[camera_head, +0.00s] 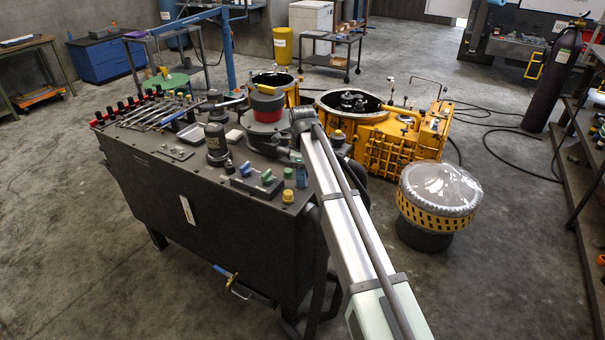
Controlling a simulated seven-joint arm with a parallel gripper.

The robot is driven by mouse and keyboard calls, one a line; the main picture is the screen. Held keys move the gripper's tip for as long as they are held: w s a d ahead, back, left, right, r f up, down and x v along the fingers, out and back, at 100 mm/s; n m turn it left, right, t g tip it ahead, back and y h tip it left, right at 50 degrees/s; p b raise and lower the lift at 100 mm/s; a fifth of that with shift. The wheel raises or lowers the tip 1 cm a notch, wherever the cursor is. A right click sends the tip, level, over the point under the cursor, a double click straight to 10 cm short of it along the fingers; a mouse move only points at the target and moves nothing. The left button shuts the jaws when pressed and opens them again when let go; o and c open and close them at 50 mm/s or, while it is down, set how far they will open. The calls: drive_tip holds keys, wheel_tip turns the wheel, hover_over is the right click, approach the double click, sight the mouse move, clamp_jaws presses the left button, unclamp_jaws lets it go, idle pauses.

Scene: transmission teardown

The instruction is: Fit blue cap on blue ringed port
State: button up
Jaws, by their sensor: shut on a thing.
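My arm reaches in from the lower right over the dark workbench (210,215). My gripper (299,160) is small and dark at the right end of the bench top, partly hidden by my arm. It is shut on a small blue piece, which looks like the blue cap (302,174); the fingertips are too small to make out. The blue piece is close above or at the bench top; I cannot tell if it touches anything. A dark block with blue and green tops (265,180) lies just left of it. I cannot make out the blue ringed port clearly.
A yellow-topped fitting (288,196) stands near the bench's front right corner. A red-banded round housing (267,105) and a dark cylinder (216,143) rise behind. Several tools (150,112) lie at left. A yellow transmission case (390,135) and covered drum (438,195) stand on the floor.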

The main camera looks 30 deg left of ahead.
drive_tip(key=shift+f, duration=0.1)
drive_tip(key=o, duration=1.1)
drive_tip(key=shift+c, duration=0.2)
wheel_tip(320, 180, up, 21)
idle(0.5)
drive_tip(key=shift+f, duration=0.1)
